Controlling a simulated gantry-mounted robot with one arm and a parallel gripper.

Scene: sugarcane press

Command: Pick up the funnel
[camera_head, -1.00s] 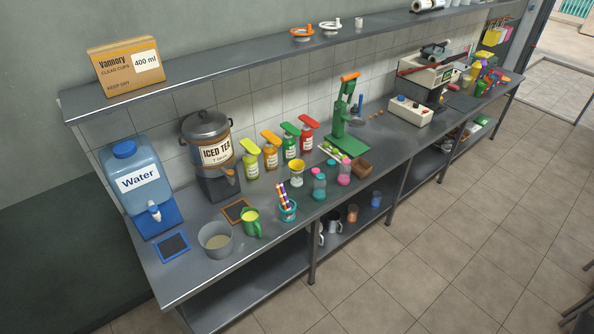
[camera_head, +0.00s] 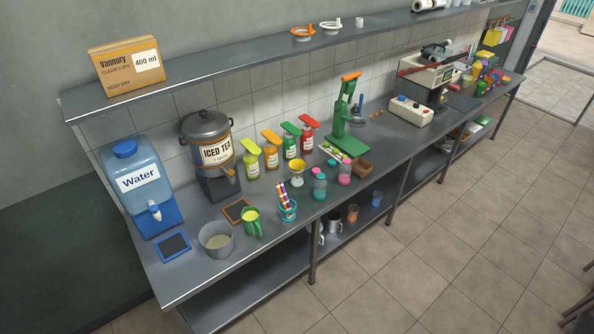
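A small cone-shaped piece with a yellow bowl, which looks like the funnel (camera_head: 297,168), stands upright on the counter near the middle. It has a pale lower part; it is too small to tell whether it rests in a holder. It stands in front of the orange and green bottles and left of the small colored jars. Nothing touches it from above. My gripper is not in view.
The steel counter (camera_head: 185,280) also holds a water dispenser (camera_head: 138,180), an iced tea urn (camera_head: 210,145), a gray pot (camera_head: 217,240), a green pitcher (camera_head: 251,222), a straw cup (camera_head: 287,210), jars (camera_head: 320,188) and a green press (camera_head: 347,125). A shelf (camera_head: 230,62) runs above the back.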

